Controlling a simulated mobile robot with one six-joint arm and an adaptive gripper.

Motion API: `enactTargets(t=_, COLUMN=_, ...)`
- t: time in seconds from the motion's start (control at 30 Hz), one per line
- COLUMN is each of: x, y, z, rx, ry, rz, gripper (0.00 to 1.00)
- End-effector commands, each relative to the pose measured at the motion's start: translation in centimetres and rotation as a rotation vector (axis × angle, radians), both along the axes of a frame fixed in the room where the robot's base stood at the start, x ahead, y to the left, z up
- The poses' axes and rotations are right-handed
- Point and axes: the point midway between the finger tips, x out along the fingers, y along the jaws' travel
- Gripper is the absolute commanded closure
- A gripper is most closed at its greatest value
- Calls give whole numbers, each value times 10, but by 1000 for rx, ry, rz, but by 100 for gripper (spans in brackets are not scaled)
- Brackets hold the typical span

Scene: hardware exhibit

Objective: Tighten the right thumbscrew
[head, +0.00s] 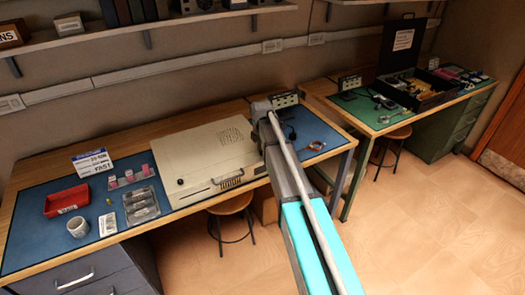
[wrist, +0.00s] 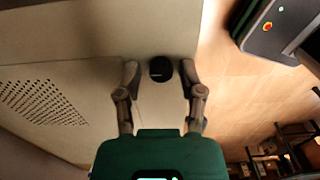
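The beige computer case (head: 205,150) lies flat on the blue mat of the workbench, and its cover with a vent grille also fills the left of the wrist view (wrist: 75,75). A round black thumbscrew (wrist: 161,69) shows at the case's edge in the wrist view. My gripper (wrist: 160,72) is open, with one finger on each side of the thumbscrew and a small gap to each. In the head view my arm reaches the case's right end and hides the thumbscrew and most of the gripper. A small dark round spot (head: 180,182) is on the case's front left.
A stool (head: 230,205) is under the bench. A second bench with an open black case (head: 440,93) stands at right.

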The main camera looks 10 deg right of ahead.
Motion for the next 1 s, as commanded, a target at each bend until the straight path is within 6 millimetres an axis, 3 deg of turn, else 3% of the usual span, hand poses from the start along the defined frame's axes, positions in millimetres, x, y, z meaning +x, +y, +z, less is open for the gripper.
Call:
enactTargets(t=0.03, x=0, y=0, z=0, rx=0, ry=0, rz=0, gripper=68)
enactTargets(t=0.2, x=0, y=0, z=0, rx=0, ry=0, rz=0, gripper=100)
enactTargets(t=0.67, x=1, y=-1, z=0, rx=0, ry=-2, rz=-39, gripper=100)
enactTargets(t=1.0, x=1, y=-1, z=0, rx=0, ry=-3, rz=-220, gripper=100)
